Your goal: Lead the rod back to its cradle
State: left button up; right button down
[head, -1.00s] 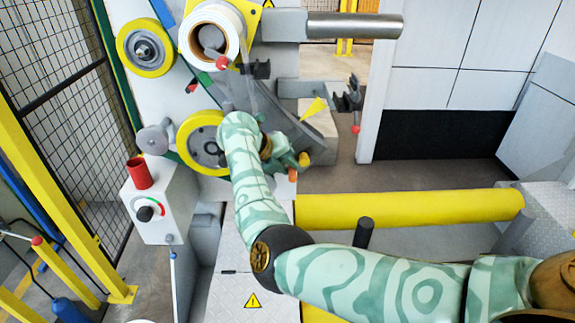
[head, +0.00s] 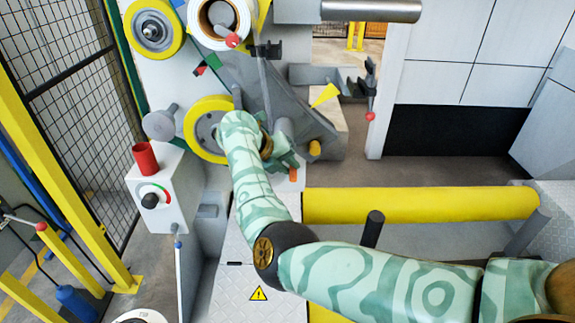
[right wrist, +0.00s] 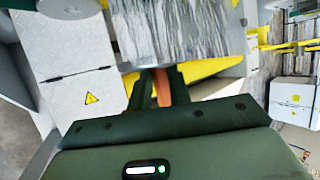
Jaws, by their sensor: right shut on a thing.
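My right gripper (head: 289,166) is in front of the yellow-rimmed wheel, low on the machine, mostly hidden behind my forearm. It is shut on an orange grip, which I take for the rod's handle (head: 293,174). In the right wrist view the orange piece (right wrist: 162,88) stands between my two dark fingers (right wrist: 160,90). The rest of the rod is hidden or cannot be told apart. A dark bracket (head: 265,50) on the machine may be the cradle; I cannot tell for sure. My left gripper is out of view.
A yellow roller (head: 420,205) spans the right, with a dark post (head: 373,228) before it. A control box with a red cup (head: 145,157) stands left. A grey streaked surface (right wrist: 180,35) lies close beyond my fingers. A mesh fence (head: 65,90) bounds the left.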

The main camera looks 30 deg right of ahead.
pick_arm(q)
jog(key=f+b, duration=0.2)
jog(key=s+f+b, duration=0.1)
jog(key=b, duration=0.1)
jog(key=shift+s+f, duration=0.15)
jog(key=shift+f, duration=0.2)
pick_arm(e)
jog(key=a, duration=0.1)
jog(key=w+a, duration=0.1)
jog(key=a, duration=0.1)
jog(key=w+a, duration=0.1)
jog(key=shift+w+a+r, duration=0.15)
jog(key=shift+w+a, duration=0.05)
jog(key=shift+a, duration=0.05)
